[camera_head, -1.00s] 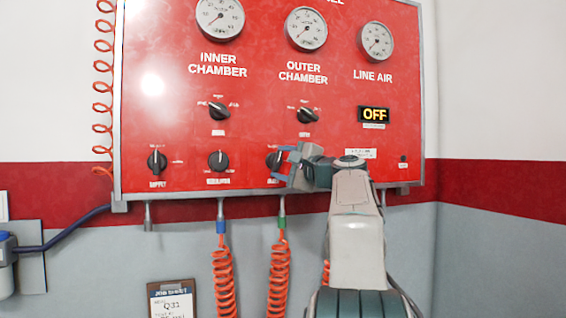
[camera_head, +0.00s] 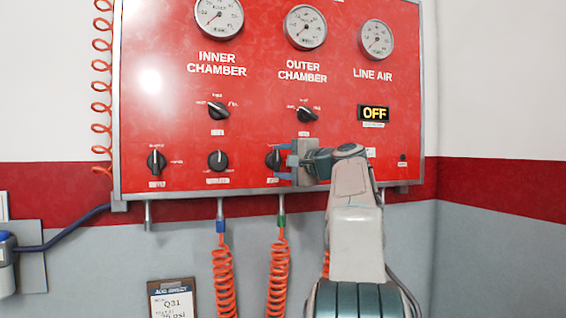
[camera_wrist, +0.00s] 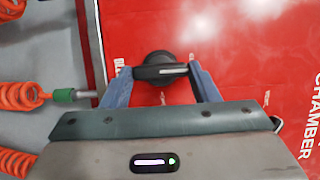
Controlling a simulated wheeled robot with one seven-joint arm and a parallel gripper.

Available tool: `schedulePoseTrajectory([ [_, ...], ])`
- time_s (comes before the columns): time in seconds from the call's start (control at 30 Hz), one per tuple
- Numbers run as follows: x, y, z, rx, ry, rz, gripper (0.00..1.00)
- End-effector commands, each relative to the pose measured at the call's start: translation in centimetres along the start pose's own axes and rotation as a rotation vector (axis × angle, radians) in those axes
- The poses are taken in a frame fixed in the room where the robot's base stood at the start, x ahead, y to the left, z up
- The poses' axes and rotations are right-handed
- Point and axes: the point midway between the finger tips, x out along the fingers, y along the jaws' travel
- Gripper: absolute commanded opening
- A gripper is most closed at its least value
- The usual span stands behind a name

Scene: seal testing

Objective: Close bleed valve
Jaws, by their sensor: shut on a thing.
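A black rotary knob (camera_head: 271,159), third in the bottom row of the red panel, is partly covered by my gripper (camera_head: 280,160). Its label is mostly hidden, so I cannot read whether it names the bleed valve. In the wrist view, the blue-grey fingers of my gripper (camera_wrist: 163,76) are shut on the two ends of the bar of the knob (camera_wrist: 155,62). The bar lies across between the fingers, its white mark to the right, which is roughly upright on the panel.
The red panel (camera_head: 330,120) carries several gauges, two upper selector knobs (camera_head: 218,111) (camera_head: 307,115), an OFF display (camera_head: 374,113) and two more bottom knobs (camera_head: 156,161) (camera_head: 218,160). Orange coiled hoses (camera_head: 224,275) (camera_head: 279,275) hang below. A clipboard (camera_head: 171,299) is on the lower wall.

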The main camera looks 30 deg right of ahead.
Motion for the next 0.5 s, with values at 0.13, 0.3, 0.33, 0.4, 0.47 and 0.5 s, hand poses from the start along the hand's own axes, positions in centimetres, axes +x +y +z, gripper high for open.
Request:
schedulePoseTrajectory([
  [0.13, 0.02, 0.09, 0.02, -0.002, -0.001, 0.002, 0.68],
  [0.3, 0.02, 0.06, 0.01, -0.001, -0.001, 0.001, 0.76],
  [0.33, 0.01, 0.05, 0.01, -0.001, 0.0, 0.001, 0.76],
  [0.4, 0.01, 0.04, 0.01, -0.001, 0.0, 0.001, 0.76],
  [0.47, -0.1, 0.05, 0.0, -0.001, 0.0, 0.001, 0.76],
  [0.5, -0.29, 0.07, 0.0, -0.001, 0.0, 0.0, 0.76],
])
